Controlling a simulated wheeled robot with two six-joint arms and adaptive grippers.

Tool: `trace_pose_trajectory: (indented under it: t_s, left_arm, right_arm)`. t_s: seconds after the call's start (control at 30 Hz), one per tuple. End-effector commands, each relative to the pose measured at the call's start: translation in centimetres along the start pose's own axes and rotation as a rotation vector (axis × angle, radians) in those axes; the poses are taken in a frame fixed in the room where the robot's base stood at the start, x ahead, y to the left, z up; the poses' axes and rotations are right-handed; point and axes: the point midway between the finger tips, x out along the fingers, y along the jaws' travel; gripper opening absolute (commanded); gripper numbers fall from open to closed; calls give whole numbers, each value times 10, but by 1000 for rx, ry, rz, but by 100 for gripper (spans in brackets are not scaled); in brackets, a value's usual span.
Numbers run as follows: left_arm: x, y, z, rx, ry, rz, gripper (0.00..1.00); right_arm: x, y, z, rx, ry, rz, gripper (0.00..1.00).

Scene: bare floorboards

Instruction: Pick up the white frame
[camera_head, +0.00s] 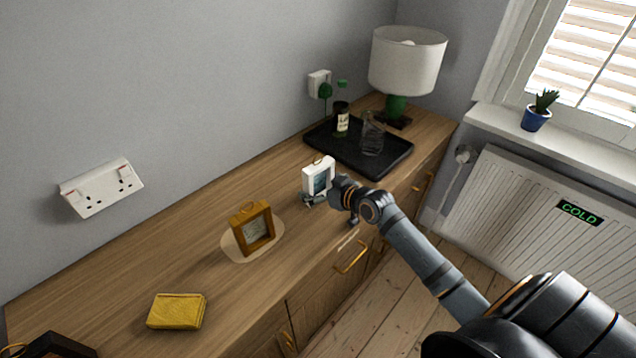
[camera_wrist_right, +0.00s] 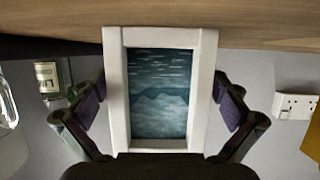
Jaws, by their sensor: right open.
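The white frame (camera_head: 318,176) stands upright on the wooden sideboard, in front of the black tray, with a blue-grey seascape picture in it. In the right wrist view, the white frame (camera_wrist_right: 116,90) fills the middle and looks upside down. My right gripper (camera_head: 322,199) reaches in from the right, low at the frame's near side. In the wrist view my right gripper (camera_wrist_right: 160,100) is open, with one finger on each side of the frame. Small gaps seem to show between fingers and frame. My left gripper is not in view.
A golden-brown frame (camera_head: 252,228) stands on a pale round mat (camera_head: 276,224). A yellow book-like block (camera_head: 176,311) lies nearer. The black tray (camera_head: 394,164) holds a bottle (camera_head: 341,122) and a glass vessel (camera_head: 372,138). A lamp (camera_head: 407,62) stands behind. A dark object (camera_head: 57,345) is cut off lower left.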

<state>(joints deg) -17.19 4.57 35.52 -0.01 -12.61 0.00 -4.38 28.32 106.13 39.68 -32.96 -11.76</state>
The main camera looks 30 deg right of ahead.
Motion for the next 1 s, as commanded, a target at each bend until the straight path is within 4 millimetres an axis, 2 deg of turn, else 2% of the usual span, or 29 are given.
trace_pose_trajectory:
  t_s: [0.1, 0.53, 0.77, 0.87, 1.0]
  left_arm:
    - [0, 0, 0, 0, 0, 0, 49]
    - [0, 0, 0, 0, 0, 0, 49]
    - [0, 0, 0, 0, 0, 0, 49]
    - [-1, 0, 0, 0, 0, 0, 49]
    - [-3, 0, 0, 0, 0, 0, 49]
  right_arm:
    - [0, 0, 0, 0, 0, 0, 100]
    - [-1, 0, -1, 0, 1, 0, 43]
    - [-2, 0, -3, -1, 2, 0, 43]
    - [-5, 0, -12, -3, 4, 0, 43]
    - [-17, -1, -35, -7, 3, -1, 43]
